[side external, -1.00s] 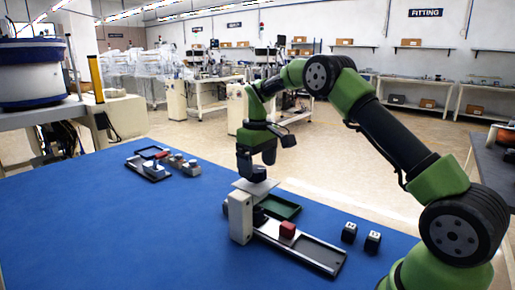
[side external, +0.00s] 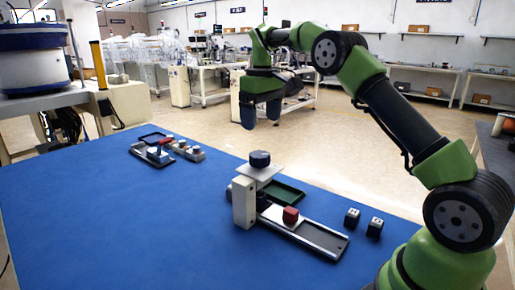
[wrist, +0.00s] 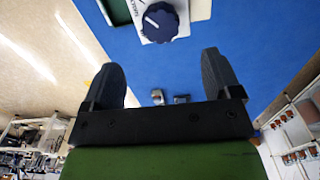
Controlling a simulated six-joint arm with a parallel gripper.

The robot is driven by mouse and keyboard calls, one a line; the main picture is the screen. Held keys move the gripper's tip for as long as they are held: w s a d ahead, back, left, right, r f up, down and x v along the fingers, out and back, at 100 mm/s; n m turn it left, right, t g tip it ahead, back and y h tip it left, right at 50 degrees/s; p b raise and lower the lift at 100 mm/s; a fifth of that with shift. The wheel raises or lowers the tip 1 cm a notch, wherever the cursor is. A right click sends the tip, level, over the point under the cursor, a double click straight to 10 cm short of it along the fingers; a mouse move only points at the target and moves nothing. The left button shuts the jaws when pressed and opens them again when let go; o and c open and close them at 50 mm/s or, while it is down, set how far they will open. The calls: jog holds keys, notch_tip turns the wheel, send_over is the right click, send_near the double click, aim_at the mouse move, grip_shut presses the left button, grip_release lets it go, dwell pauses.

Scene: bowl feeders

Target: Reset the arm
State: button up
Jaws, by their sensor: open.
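My gripper (side external: 261,112) is raised in the air above and behind the fixture on the blue table, clear of everything. In the wrist view its two dark fingers (wrist: 165,80) are spread apart with nothing between them. A dark round knob (side external: 259,159) sits on the white plate (side external: 270,172) on top of the white post (side external: 243,203). The knob (wrist: 160,22) also shows in the wrist view, with a white pointer line, beyond the fingertips.
Below the plate are a green tray (side external: 289,193) and a metal rail (side external: 318,236) with a red block (side external: 290,215). Two dark cubes (side external: 352,218) stand to the right. Another fixture (side external: 153,154) lies at the far left. The blue table's front left (side external: 100,230) is clear.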

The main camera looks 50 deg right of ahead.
jog(key=shift+r, duration=0.1)
jog(key=s+a+r+t, duration=0.3)
jog(key=s+a+r, duration=0.6)
jog(key=s+r, duration=0.1)
jog(key=s+a+f+m+t+y, duration=0.1)
jog(key=s+a+f+t, duration=0.1)
jog(key=s, duration=0.5)
jog(key=s+a+f+m+t+y, duration=0.1)
jog(key=s+a, duration=0.3)
jog(key=s, duration=0.4)
jog(key=shift+a+f+m+t, duration=0.15)
jog(key=shift+f+m+t, duration=0.45)
jog(key=shift+f+m, duration=0.2)
jog(key=shift+s, duration=0.1)
